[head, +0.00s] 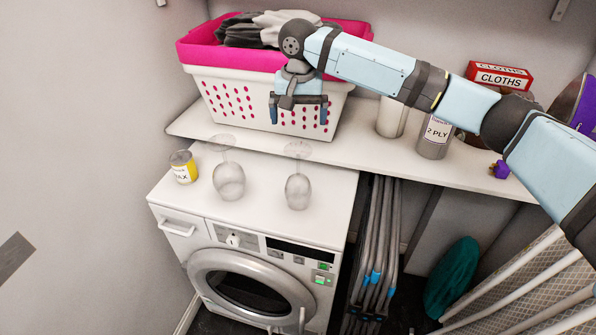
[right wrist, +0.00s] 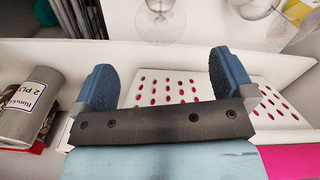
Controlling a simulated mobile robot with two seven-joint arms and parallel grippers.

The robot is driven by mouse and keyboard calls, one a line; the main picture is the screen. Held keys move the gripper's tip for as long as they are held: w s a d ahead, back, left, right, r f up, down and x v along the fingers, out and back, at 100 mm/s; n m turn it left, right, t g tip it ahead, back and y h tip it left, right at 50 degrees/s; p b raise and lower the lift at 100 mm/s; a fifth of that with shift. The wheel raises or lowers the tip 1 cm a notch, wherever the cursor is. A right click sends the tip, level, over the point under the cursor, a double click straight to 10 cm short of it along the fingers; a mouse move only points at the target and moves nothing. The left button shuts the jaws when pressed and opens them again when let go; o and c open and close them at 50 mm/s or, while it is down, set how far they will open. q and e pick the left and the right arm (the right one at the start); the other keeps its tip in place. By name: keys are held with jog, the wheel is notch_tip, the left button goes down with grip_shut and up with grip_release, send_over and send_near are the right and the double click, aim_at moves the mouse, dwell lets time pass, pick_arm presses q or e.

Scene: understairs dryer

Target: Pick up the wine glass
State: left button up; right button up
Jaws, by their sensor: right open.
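Two clear wine glasses stand upside down on the white machine, bowls down and feet up. The left wine glass (head: 228,181) and the right wine glass (head: 297,190) show in the head view. In the right wrist view, a glass foot (right wrist: 160,22) shows at the top centre, with another glass (right wrist: 252,7) beside it, partly cut off. My right gripper (head: 298,114) is open and empty, in front of the basket and behind the glasses in the head view. Its two blue fingers (right wrist: 165,82) show wide apart in the right wrist view. My left gripper is not in view.
A white and pink laundry basket (head: 200,85) with grey cloths stands on the shelf (head: 360,152). A yellow-labelled can (head: 183,167) sits left of the glasses on the machine (head: 262,221). A grey "2 PLY" roll (head: 435,136) and a red cloths box (head: 498,75) are at right.

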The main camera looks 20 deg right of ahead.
aim_at(298, 150)
notch_tip(298, 150, down, 5)
jog(key=shift+s+f, duration=0.1)
jog(key=shift+f, duration=2.6)
jog(key=c, duration=1.3)
